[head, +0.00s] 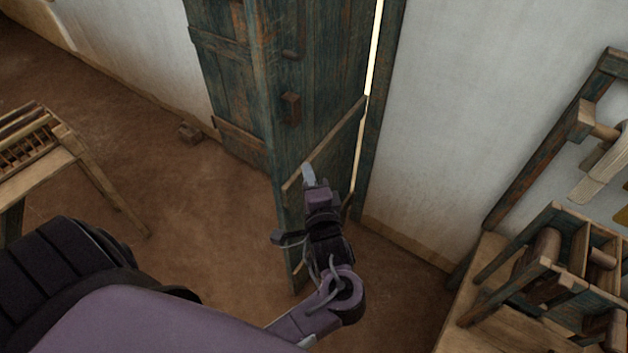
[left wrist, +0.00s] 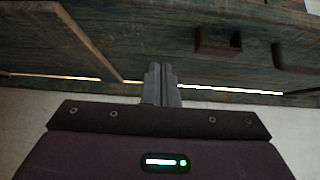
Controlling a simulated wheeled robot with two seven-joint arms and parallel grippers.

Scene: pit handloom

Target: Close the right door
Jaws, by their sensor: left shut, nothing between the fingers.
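The right door (head: 335,75) is a weathered blue-green plank leaf, standing open and swung into the room. A bright gap shows along its edge by the frame post at the right. A wooden block (head: 290,108) sits on its face. My left gripper (head: 308,172) is shut and empty, in front of the door's lower part near a diagonal brace. In the left wrist view the shut fingers (left wrist: 162,78) point at the door planks (left wrist: 150,35); whether they touch is unclear. The other leaf (head: 218,65) is to the left. My right gripper is not in view.
A wooden rack on a bench (head: 545,270) stands at the lower right, by the white wall (head: 460,110). A slatted wooden table (head: 45,165) is at the left. The earthen floor (head: 200,220) left of the door is mostly clear, with a small block (head: 190,133) near the wall.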

